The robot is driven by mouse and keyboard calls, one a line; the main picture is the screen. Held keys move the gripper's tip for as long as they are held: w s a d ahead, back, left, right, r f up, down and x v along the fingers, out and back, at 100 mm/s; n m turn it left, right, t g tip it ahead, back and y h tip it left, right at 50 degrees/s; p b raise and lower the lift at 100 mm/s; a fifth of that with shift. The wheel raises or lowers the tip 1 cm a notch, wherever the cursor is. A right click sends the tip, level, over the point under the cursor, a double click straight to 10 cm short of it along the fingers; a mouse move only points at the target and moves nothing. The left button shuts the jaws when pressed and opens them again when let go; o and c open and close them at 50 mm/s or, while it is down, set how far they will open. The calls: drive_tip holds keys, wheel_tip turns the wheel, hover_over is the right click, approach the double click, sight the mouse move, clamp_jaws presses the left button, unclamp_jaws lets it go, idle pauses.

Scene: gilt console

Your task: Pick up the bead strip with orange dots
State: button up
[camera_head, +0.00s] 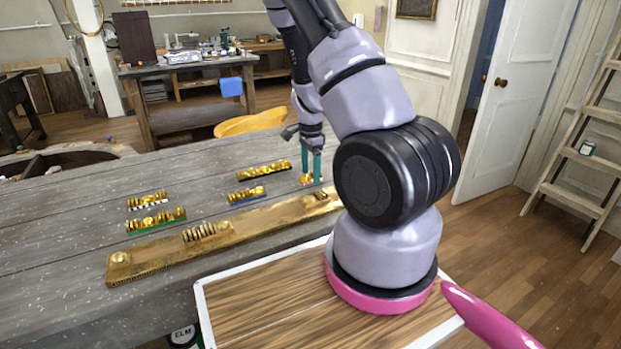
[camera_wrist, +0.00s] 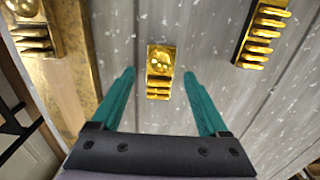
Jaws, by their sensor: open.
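A short gold bead strip (camera_head: 306,181) lies on the grey table at my gripper (camera_head: 311,170). In the wrist view this strip (camera_wrist: 159,71) shows rounded beads at its far end and ridges at its near end. My gripper (camera_wrist: 159,76) is open, with one teal finger on each side of the strip and a gap to both. The colour of its dots is too small to tell, so I cannot confirm that they are orange. Other gold strips have a blue edge (camera_head: 247,195), a green edge (camera_head: 155,221), a white edge (camera_head: 147,201) and a dark edge (camera_head: 263,170).
A long gilt bar (camera_head: 160,262) runs along the table's near side, left of my gripper in the wrist view (camera_wrist: 84,50). Another gold strip (camera_wrist: 262,36) lies to the upper right there. The grey table (camera_head: 60,235) is bare around the strips.

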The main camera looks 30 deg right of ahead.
clamp_jaws()
